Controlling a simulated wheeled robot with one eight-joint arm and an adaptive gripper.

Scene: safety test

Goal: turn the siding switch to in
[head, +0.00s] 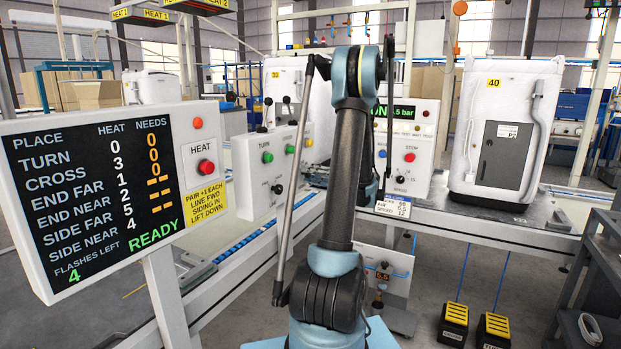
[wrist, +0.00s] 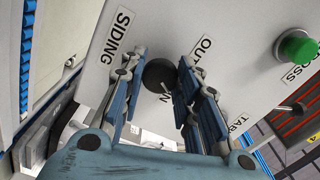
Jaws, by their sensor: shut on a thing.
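The siding switch (wrist: 160,73) is a round black knob on a pale panel in the wrist view. The SIDING label (wrist: 117,35) is to its left, the OUT label (wrist: 199,50) to its right, and the partly hidden IN label (wrist: 165,96) below it. My gripper (wrist: 159,66) has its blue-padded fingers on either side of the knob and is shut on it. The knob's pointing direction cannot be made out. In the head view my arm stands in front of the machines, and my fingers cannot be made out.
A green CROSS button (wrist: 296,47) and a small lever (wrist: 290,108) are right of my fingers. In the head view, a status board (head: 90,200) reads READY and its yellow note (head: 207,203) includes "SIDING IN".

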